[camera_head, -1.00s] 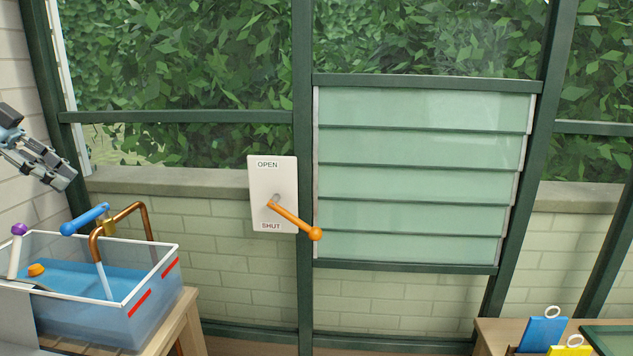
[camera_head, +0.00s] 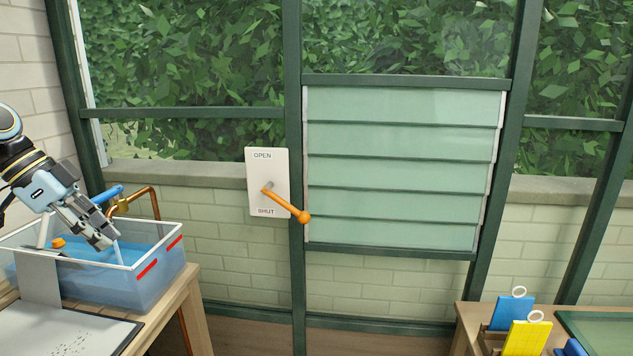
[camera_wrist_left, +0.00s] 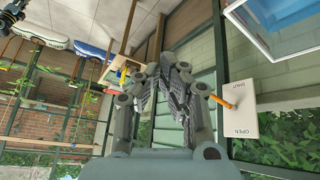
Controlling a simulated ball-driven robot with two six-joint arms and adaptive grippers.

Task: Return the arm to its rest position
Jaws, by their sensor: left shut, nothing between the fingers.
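My left gripper (camera_head: 105,238) is shut and empty. My right gripper is not in view. The orange lever (camera_head: 286,205) on the white OPEN/SHUT plate (camera_head: 281,166) points down and right, nearer the SHUT label. The plate also shows in the left wrist view (camera_wrist_left: 240,120). The louvre slats (camera_head: 400,140) beside it lie flat and closed.
A clear water tank (camera_head: 150,285) with red marks stands on a wooden bench (camera_head: 190,305) at the left. A copper tap pipe (camera_head: 152,193) rises behind it. A blue (camera_head: 510,312) and a yellow clip-like piece (camera_head: 527,338) stand on the right table. The middle is free.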

